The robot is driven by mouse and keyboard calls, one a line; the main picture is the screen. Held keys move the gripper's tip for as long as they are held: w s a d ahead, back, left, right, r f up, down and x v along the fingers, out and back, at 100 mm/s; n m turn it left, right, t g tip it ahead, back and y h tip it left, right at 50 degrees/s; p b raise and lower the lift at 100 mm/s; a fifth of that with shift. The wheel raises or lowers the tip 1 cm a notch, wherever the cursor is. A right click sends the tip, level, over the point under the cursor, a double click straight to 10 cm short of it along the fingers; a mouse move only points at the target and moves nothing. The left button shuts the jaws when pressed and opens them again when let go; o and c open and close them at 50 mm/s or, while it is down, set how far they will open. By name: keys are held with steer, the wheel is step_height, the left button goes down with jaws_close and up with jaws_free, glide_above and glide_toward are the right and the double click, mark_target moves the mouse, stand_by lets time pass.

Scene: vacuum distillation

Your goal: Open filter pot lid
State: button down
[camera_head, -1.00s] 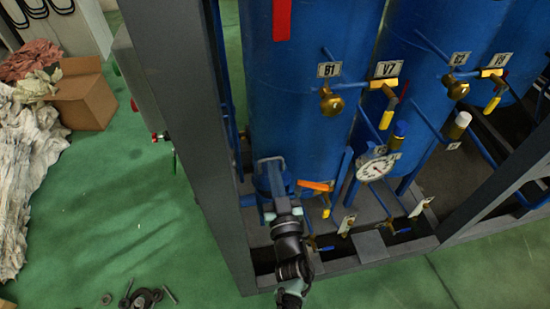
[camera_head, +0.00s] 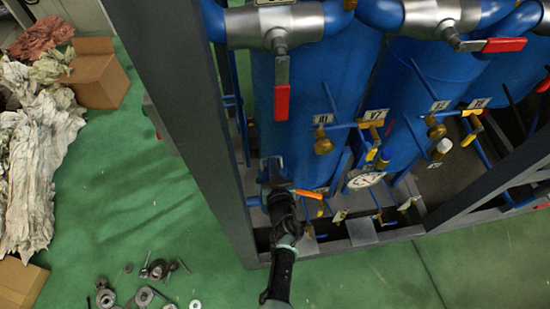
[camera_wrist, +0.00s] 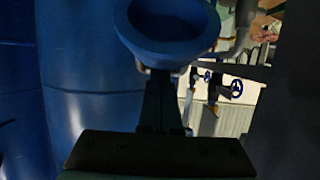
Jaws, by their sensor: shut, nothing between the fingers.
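The filter pot (camera_head: 264,200) is a small blue vessel low at the left end of the rack, mostly hidden behind my arm in the head view. My gripper (camera_head: 273,180) is at the pot's top, and its fingertips are hard to make out there. In the wrist view a blue round dished part with a raised rim (camera_wrist: 168,45) is just beyond my gripper (camera_wrist: 164,78). I cannot tell whether it is the lid or the pot's mouth. A thin pale metal bar runs under that rim, by the fingertips. The gripper is shut, with nothing seen held.
Large blue tanks (camera_head: 290,100) stand close behind the pot. A grey frame post (camera_head: 185,110) is to the left. An orange handle (camera_head: 309,194) and a gauge (camera_head: 364,180) are to the right. Loose metal parts (camera_head: 145,294) lie on the green floor.

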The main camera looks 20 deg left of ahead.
steer(key=shift+w+a+r+g+h+p, duration=0.2)
steer(key=shift+w+a+g+h+p, duration=0.15)
steer(key=shift+w+g+p, duration=0.35)
steer(key=shift+p, duration=0.35)
steer(key=shift+w+a, duration=0.1)
steer(key=shift+a, duration=0.1)
steer(key=shift+w+a, duration=0.1)
steer(key=shift+w, duration=0.05)
steer(key=shift+w+a, duration=0.25)
steer(key=shift+w, duration=0.05)
steer(key=shift+w+r+b+x, duration=0.1)
steer(key=shift+r+b+x, duration=0.05)
steer(key=shift+b+x, duration=0.7)
steer(key=shift+w+r+b+x, duration=0.15)
steer(key=shift+b+x, duration=0.4)
steer(key=shift+x, duration=0.5)
steer(key=shift+s+r+b+x, duration=0.1)
steer(key=shift+r+b+x, duration=0.05)
steer(key=shift+b+x, duration=0.7)
steer(key=shift+w+a, duration=0.1)
steer(key=shift+a, duration=0.05)
